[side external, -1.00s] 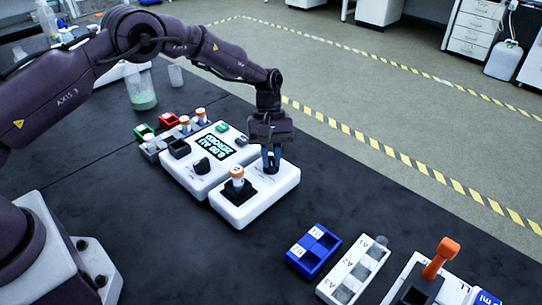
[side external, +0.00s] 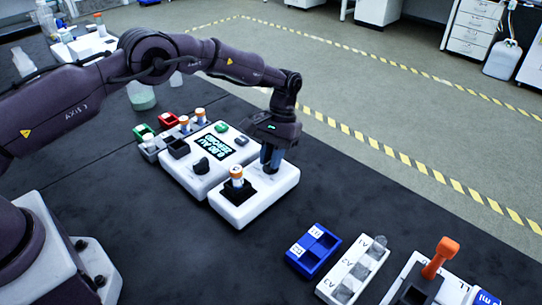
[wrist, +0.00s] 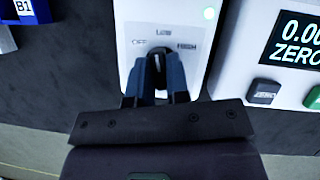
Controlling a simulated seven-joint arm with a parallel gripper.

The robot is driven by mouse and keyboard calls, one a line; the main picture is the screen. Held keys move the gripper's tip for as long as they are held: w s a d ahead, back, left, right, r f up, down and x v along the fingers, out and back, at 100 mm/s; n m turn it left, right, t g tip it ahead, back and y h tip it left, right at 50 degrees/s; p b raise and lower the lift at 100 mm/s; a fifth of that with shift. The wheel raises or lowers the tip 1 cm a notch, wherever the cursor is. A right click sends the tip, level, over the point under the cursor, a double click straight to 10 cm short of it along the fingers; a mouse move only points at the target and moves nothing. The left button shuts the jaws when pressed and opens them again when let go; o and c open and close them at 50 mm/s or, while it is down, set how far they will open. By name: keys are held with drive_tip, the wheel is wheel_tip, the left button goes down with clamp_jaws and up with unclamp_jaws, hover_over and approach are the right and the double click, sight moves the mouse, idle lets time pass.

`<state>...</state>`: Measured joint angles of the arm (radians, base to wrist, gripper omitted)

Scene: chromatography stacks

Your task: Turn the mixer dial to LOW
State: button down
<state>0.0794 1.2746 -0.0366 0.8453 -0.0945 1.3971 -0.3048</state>
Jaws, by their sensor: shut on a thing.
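The white mixer (side external: 262,207) stands on the dark bench. A vial with an orange cap (side external: 237,174) stands upright in its black holder. In the wrist view, the mixer's panel (wrist: 134,16) carries the labels OFF at left, LOW at top middle and HIGH at right. The black dial (wrist: 158,51) sits below LOW, between my blue fingers. A pale mark on it looks roughly in line with LOW, but the fingers hide its sides. My gripper (side external: 271,165) points down at the mixer's far right end and is shut on the dial; it also shows in the wrist view (wrist: 157,76).
A white device with a display (side external: 214,146) and a black knob stands left of the mixer. A blue rack (side external: 314,250), a white rack (side external: 353,272) and an orange-handled lever (side external: 440,258) are at front right.

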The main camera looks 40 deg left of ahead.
drive_tip(key=shift+w+m+y, duration=0.1)
drive_tip(key=shift+m+y, duration=0.5)
drive_tip(key=shift+m, duration=0.6)
drive_tip(key=shift+r, duration=0.1)
drive_tip(key=c, duration=1.1)
unclamp_jaws()
drive_tip(key=v, duration=0.7)
drive_tip(key=shift+r, duration=0.2)
drive_tip(key=shift+w, duration=0.1)
